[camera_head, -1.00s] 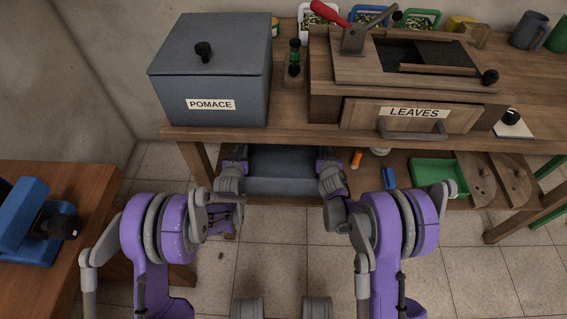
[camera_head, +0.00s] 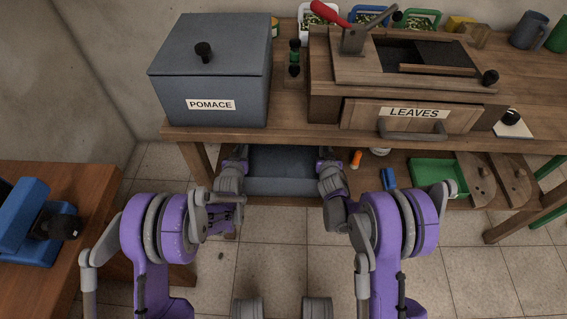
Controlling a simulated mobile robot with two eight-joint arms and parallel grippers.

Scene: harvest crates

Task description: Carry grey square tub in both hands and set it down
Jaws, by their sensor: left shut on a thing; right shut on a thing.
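The grey square tub (camera_head: 281,186) is low in the middle of the camera_head view, at the lower shelf under the table's front edge. Its back part is hidden by the table top. My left gripper (camera_head: 238,160) is shut on the tub's left side. My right gripper (camera_head: 326,160) is shut on its right side. The fingertips are small and partly hidden, and I cannot tell whether the tub touches the shelf.
The table (camera_head: 290,130) overhangs the tub. On it stand a grey POMACE box (camera_head: 212,70) and a wooden LEAVES drawer unit (camera_head: 408,113). A green tray (camera_head: 433,174) and blue object (camera_head: 388,179) lie right on the lower shelf. A side table (camera_head: 60,185) is left.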

